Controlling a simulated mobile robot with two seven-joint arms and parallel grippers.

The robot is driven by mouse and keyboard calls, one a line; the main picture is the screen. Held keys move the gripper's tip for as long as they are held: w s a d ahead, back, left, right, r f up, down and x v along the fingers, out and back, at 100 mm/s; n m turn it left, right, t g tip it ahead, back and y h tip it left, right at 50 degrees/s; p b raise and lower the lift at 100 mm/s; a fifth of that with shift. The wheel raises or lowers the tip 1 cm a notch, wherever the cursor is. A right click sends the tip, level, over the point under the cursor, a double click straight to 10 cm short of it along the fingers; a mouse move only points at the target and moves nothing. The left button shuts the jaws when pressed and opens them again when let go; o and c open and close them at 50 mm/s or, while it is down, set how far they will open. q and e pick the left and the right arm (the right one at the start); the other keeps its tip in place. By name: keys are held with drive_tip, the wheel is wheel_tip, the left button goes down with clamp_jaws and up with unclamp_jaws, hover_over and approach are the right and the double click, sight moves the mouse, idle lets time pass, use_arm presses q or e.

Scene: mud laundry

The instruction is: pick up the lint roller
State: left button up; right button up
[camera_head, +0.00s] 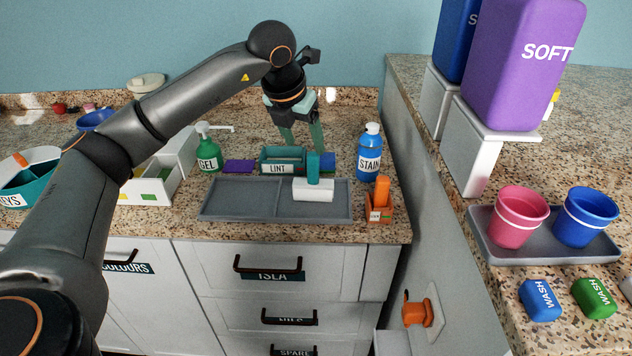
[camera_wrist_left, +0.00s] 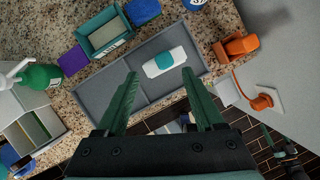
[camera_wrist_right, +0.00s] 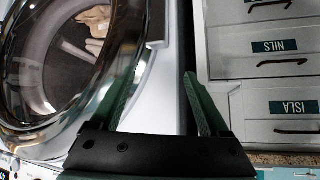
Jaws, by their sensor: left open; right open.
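The lint roller, a white roller with an upright teal handle (camera_head: 313,172), rests on the right half of the grey tray (camera_head: 240,200) on the counter. In the left wrist view its white body (camera_wrist_left: 152,69) lies beyond my fingertips, with the teal handle seen from above. My left gripper (camera_head: 303,140) is open and empty, pointing down above and behind the roller, apart from it. Its fingers also show in the left wrist view (camera_wrist_left: 158,75). My right gripper (camera_wrist_right: 161,72) is open and empty in the right wrist view, near a washing machine door and drawers.
A teal LINT box (camera_head: 282,168) stands behind the tray, with a green GEL bottle (camera_head: 208,152) to its left and a blue STAIN bottle (camera_head: 369,152) to its right. An orange holder (camera_head: 380,205) stands right of the tray. The tray's left half is bare.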

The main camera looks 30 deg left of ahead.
sight(313, 165)
use_arm(q)
drive_tip(key=x, duration=0.3)
drive_tip(key=shift+w+f, duration=0.1)
drive_tip(key=shift+f, duration=0.05)
drive_tip(key=shift+d+p+x, duration=0.2)
drive_tip(key=shift+p+x, duration=0.1)
drive_tip(key=shift+x, duration=1.05)
drive_tip(key=shift+d+p+x, duration=0.15)
drive_tip(key=shift+p+x, duration=0.1)
drive_tip(key=shift+x, duration=1.05)
clamp_jaws()
